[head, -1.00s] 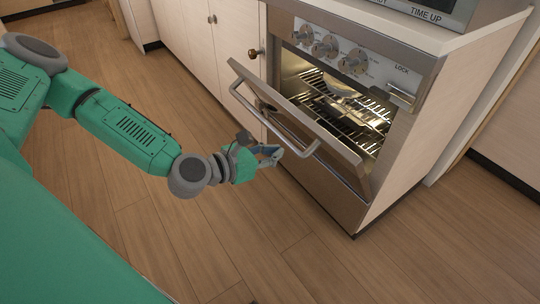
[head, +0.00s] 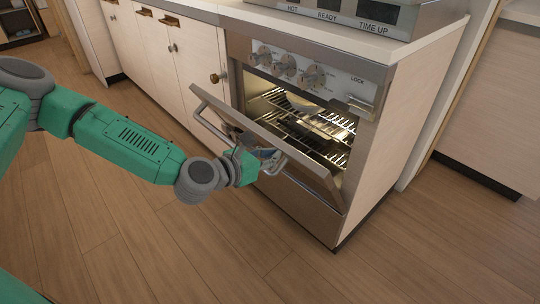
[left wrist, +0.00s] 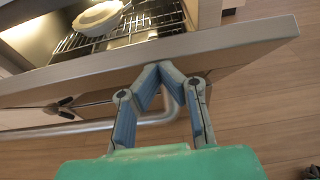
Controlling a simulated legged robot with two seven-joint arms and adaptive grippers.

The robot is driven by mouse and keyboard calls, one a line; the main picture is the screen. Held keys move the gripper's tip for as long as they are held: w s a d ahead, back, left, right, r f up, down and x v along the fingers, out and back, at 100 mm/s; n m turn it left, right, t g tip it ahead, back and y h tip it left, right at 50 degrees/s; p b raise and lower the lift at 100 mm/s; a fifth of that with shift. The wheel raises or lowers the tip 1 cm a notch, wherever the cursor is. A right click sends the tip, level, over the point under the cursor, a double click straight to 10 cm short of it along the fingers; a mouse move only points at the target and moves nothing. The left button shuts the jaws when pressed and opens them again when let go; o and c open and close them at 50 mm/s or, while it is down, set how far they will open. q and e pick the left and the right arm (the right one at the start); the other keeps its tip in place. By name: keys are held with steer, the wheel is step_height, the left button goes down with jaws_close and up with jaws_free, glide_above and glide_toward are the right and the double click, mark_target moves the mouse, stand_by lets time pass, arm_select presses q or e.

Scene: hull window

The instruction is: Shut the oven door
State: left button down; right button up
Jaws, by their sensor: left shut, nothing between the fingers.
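The oven (head: 310,200) stands at the end of a counter in the head view. Its door (head: 290,158) is partly open, tilted outward from the bottom, with a bar handle (head: 218,132) across its outer face. The lit racks inside show above the door. My left gripper (head: 272,157) is shut and empty at the door's outer side, close to the handle. In the left wrist view my left gripper (left wrist: 165,70) has its fingertips together at the door's edge (left wrist: 230,45); whether they touch it is unclear. My right gripper is not in view.
A pale dish (left wrist: 98,17) sits on the oven rack (left wrist: 135,28). Control knobs (head: 287,65) and a lock latch (head: 358,106) are above the opening. Cabinets (head: 190,60) stand left of the oven. The wooden floor (head: 190,250) in front is clear.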

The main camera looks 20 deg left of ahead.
arm_select(q)
steer(key=w+d+r+g+p, duration=0.1)
steer(key=w+p, duration=0.1)
steer(key=w+r+p, duration=0.2)
steer(key=p, duration=0.1)
steer(key=w+d+r+g+y+p, duration=0.1)
steer(key=w+p, duration=0.2)
steer(key=shift+d+r+g, duration=0.3)
steer(key=shift+d, duration=0.05)
steer(key=w+d+r, duration=0.1)
steer(key=w+d, duration=0.1)
steer(key=w, duration=0.4)
steer(key=shift+d+r+g, duration=0.25)
steer(key=shift+d+g, duration=0.05)
steer(key=shift+d, duration=0.1)
steer(key=shift+a, duration=0.1)
